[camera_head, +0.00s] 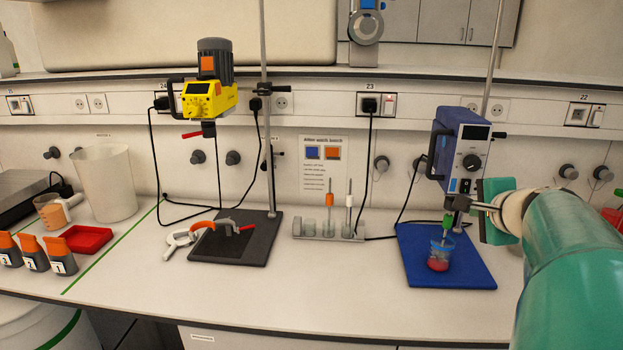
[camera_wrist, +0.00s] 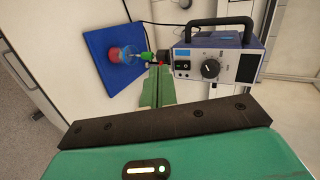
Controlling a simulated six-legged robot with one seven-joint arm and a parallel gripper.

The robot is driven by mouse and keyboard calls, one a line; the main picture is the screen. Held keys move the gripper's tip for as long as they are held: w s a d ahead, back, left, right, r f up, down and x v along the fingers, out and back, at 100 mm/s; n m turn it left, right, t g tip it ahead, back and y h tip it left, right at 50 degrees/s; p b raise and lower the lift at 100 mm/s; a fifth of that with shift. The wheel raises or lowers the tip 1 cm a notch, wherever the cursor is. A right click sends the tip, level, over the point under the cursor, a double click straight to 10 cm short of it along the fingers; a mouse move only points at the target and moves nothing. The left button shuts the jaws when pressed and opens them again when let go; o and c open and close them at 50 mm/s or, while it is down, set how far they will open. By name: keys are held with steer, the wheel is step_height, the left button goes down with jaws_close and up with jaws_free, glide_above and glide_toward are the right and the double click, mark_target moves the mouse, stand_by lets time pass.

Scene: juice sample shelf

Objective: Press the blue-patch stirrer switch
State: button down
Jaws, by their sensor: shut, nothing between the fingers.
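The blue stirrer (camera_head: 462,140) stands at the right on a stand, its front panel carrying a dial and a small black rocker switch (camera_head: 465,185) low on the face. In the wrist view the stirrer (camera_wrist: 222,62) lies sideways, with a light-blue patch (camera_wrist: 183,53) and the switch (camera_wrist: 182,65) at the panel's left end. My gripper (camera_head: 456,203) is shut and empty, its tips just below the switch in the head view. In the wrist view the green fingers (camera_wrist: 158,72) are close beside the switch; I cannot tell whether they touch anything.
A beaker with red liquid (camera_head: 438,262) stands on the blue base plate (camera_head: 470,275) under the stirrer. A yellow stirrer (camera_head: 208,98) with an orange patch stands at the left. A tube rack (camera_head: 315,232) sits between them. The front middle bench is clear.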

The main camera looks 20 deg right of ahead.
steer(key=shift+m+h, duration=0.8)
steer(key=shift+m, duration=0.1)
steer(key=s+d, duration=0.1)
steer(key=d, duration=0.1)
steer(key=s+d+r, duration=0.1)
steer(key=s, duration=0.1)
steer(key=shift+d+r, duration=0.2)
steer(key=shift+d, duration=0.2)
steer(key=shift+w+f, duration=0.1)
glide_toward(465, 193)
steer(key=f+x, duration=0.1)
steer(key=x, duration=0.4)
steer(key=shift+w+d+r, duration=0.2)
steer(key=shift+w+d, duration=0.15)
steer(key=shift+w, duration=0.25)
